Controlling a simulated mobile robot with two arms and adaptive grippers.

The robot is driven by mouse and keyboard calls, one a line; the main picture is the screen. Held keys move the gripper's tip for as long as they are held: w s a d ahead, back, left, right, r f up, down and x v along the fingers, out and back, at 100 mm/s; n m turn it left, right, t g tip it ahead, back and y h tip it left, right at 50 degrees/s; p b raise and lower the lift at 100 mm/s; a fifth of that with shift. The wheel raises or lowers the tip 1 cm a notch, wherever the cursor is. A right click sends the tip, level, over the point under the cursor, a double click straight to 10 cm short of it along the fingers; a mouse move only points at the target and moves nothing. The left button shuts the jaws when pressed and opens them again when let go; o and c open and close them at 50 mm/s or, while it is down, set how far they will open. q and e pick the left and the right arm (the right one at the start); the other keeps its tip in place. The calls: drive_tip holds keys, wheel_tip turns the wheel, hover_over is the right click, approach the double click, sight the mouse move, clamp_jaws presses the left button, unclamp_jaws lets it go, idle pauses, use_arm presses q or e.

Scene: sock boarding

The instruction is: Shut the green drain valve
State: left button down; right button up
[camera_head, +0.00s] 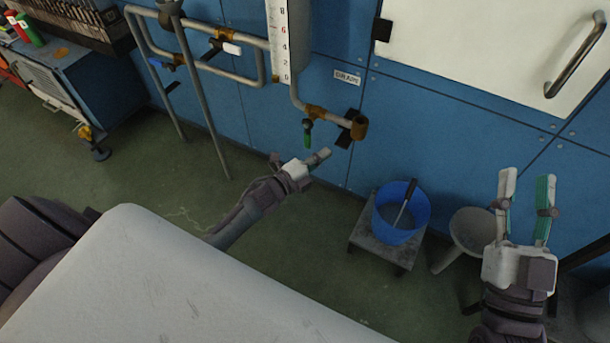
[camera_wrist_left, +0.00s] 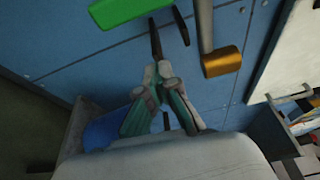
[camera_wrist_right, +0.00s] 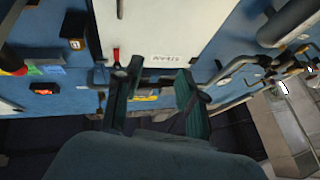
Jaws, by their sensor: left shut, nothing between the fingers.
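The green drain valve handle (camera_head: 307,133) hangs down from a brass valve body (camera_head: 315,112) on the lower pipe, below the "DRAIN" label (camera_head: 347,77). In the head view it points across the pipe. The left wrist view shows the green handle (camera_wrist_left: 122,10) cut off at the top edge. My left gripper (camera_head: 322,155) is shut and empty, just below and right of the handle. Its fingertips (camera_wrist_left: 160,66) point towards the wall, apart from the handle. My right gripper (camera_head: 526,178) is open and empty at the right, far from the valve.
A brass pipe outlet (camera_head: 359,128) ends right of the valve. A blue bucket (camera_head: 388,230) with a tool in it stands on a low stand (camera_head: 372,246). A white gauge board (camera_head: 277,35) rises above the valve.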

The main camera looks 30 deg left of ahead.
use_arm(q)
drive_tip(key=p+v, duration=0.2)
drive_tip(key=v, duration=0.7)
drive_tip(key=shift+s+a+f, duration=0.2)
drive_tip(key=shift+a, duration=0.25)
use_arm(e)
wheel_tip(320, 180, down, 9)
drive_tip(key=w+g+h, duration=0.1)
drive_tip(key=g+h, duration=0.1)
drive_tip(key=g, duration=0.3)
drive_tip(key=shift+w+r+g, duration=0.15)
drive_tip(key=shift+w+g, duration=0.15)
drive_tip(key=shift+g, duration=0.1)
drive_tip(key=shift+d, duration=0.1)
